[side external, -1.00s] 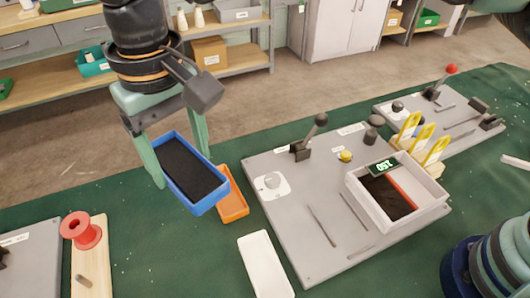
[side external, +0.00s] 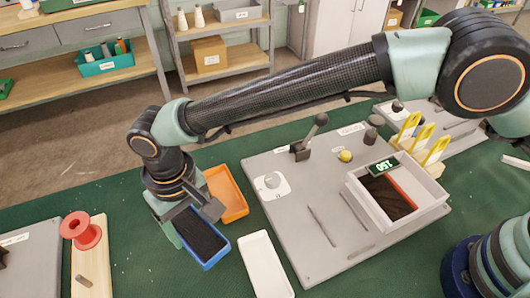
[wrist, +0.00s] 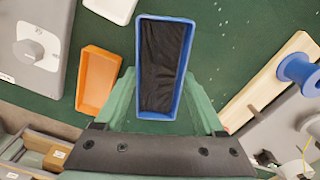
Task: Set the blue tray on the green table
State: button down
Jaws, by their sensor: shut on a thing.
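The blue tray (side external: 219,256), filled with dark material, hangs low over the green table (side external: 125,195), or rests on it; I cannot tell whether its base touches. It sits between the orange tray and the wooden board with the red spool. My gripper (side external: 198,229) is shut on it from above, with one green finger showing at its left side. In the wrist view the blue tray (wrist: 180,85) lies between the two green fingers of my gripper (wrist: 162,102), its black contents in place.
The spool board (side external: 92,265) stands left. A grey panel (side external: 310,220) carries a white box (side external: 430,212). Bare green table lies left of my gripper.

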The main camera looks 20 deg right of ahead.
aim_at(195, 234)
jog(key=shift+f, duration=2.35)
jog(key=shift+f, duration=0.1)
grip_release()
jog(key=shift+f, duration=0.1)
notch_tip(195, 234, up, 12)
jog(key=w+d+r+m+t, duration=0.1)
jog(key=w+d+r, duration=0.25)
jog(key=d, duration=0.35)
jog(key=w+d+r+y, duration=0.1)
jog(key=w+d+r, duration=0.1)
jog(key=d+r, duration=0.45)
jog(key=w+d+r+m+t, duration=0.1)
jog(key=w+d+r, duration=0.15)
jog(key=d, duration=0.65)
jog(key=s+d+m+t, duration=0.1)
jog(key=s+d, duration=0.2)
jog(key=d, duration=0.4)
jog(key=s+d+t, duration=0.1)
jog(key=s+d, duration=0.2)
jog(key=d, duration=0.5)
jog(key=s+d+m+t+h, duration=0.1)
jog(key=s+d, duration=0.3)
jog(key=d, duration=0.4)
jog(key=shift+f+m+t, duration=0.15)
jog(key=shift+m+t, duration=0.15)
